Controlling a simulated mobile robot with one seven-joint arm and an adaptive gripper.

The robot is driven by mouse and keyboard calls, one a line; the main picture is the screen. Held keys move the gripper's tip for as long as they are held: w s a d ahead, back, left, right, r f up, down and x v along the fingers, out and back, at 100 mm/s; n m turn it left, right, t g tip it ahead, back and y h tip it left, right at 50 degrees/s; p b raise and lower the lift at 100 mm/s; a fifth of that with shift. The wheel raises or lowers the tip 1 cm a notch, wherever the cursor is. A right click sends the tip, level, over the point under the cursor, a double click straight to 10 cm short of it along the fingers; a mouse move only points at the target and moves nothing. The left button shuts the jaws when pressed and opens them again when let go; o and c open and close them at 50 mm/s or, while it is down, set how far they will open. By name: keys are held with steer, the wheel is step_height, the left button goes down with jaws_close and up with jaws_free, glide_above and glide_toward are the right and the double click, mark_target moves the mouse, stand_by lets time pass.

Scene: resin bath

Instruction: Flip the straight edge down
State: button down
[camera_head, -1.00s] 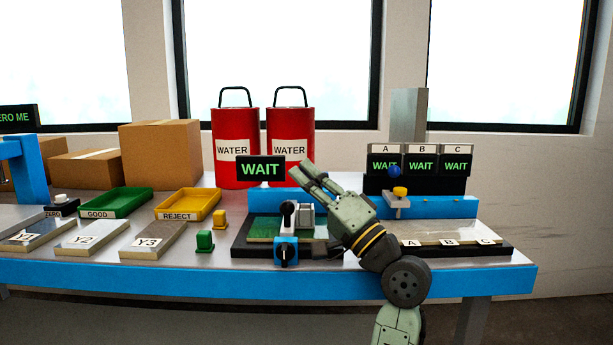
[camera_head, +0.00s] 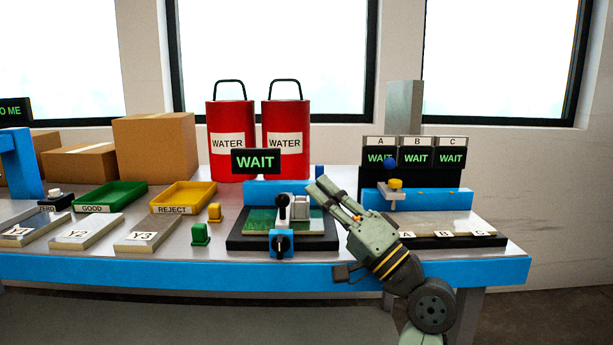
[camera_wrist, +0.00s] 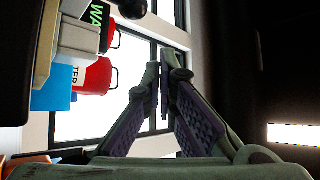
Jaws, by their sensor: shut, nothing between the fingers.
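I cannot tell for certain which part is the straight edge. A tall grey upright bar (camera_head: 403,108) stands behind the A, B, C displays at the right station. The middle station has a green plate (camera_head: 261,218) on a black base, a black-tipped lever (camera_head: 283,203), a pale grey block (camera_head: 300,207) and a blue front bracket with a black knob (camera_head: 281,243). My gripper (camera_head: 317,188) is shut and empty, its fingers pointing up-left just right of the grey block. In the wrist view its fingertips (camera_wrist: 160,77) meet before the window.
The right station has a pale plate (camera_head: 436,225) labelled A, B, C, with a blue ball (camera_head: 389,162) and yellow knob (camera_head: 395,184) behind it. Two red water cans (camera_head: 231,140) stand behind the middle station. The green tray (camera_head: 110,197) and yellow tray (camera_head: 184,196) are left.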

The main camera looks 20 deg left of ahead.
steer(key=v, duration=0.6)
steer(key=shift+d, duration=0.1)
